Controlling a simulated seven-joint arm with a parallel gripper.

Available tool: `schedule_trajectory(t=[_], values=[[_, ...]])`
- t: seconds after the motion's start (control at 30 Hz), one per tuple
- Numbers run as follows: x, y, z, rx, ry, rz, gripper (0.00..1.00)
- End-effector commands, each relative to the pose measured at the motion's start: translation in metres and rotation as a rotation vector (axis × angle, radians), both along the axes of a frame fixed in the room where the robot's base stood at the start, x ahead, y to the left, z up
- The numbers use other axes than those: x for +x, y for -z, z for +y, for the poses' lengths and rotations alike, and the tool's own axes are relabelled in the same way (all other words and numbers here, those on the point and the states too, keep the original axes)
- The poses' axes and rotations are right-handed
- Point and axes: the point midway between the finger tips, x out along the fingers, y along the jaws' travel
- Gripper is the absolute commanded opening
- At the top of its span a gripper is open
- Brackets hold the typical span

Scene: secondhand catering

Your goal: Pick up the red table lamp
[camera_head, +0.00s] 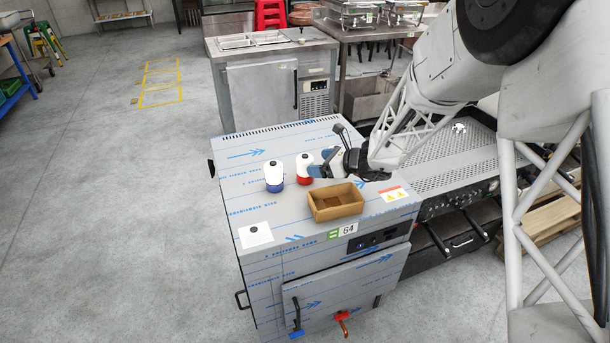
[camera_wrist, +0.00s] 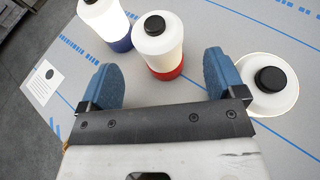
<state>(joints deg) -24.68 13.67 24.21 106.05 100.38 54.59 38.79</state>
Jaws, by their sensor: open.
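The red table lamp (camera_head: 304,169) stands upright on the metal cabinet top, with a white shade, black cap and red base. In the wrist view the red lamp (camera_wrist: 158,45) is ahead of and between my two blue fingers. My gripper (camera_head: 316,170) is open and empty, low over the top, just right of the red lamp in the head view. It also shows in the wrist view (camera_wrist: 160,68). A similar lamp with a blue base (camera_head: 273,176) stands to the left; this blue lamp (camera_wrist: 106,22) is behind-left in the wrist view.
A third white lamp (camera_wrist: 268,85) with a black cap is close beside my right finger; its base is hidden. An open brown box (camera_head: 336,203) sits in front of my gripper on the cabinet (camera_head: 240,207). The cabinet's front left is clear except for a label.

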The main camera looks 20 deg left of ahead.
Motion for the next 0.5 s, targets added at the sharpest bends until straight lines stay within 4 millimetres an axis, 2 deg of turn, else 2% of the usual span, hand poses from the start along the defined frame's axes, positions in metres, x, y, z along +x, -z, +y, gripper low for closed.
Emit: schedule_trajectory(t=[0.13,0.5], values=[[0.0004,0.004,0.008,-0.001,-0.001,0.001,0.89],[0.0007,0.0045,0.0097,-0.001,0.0,0.0,0.89]])
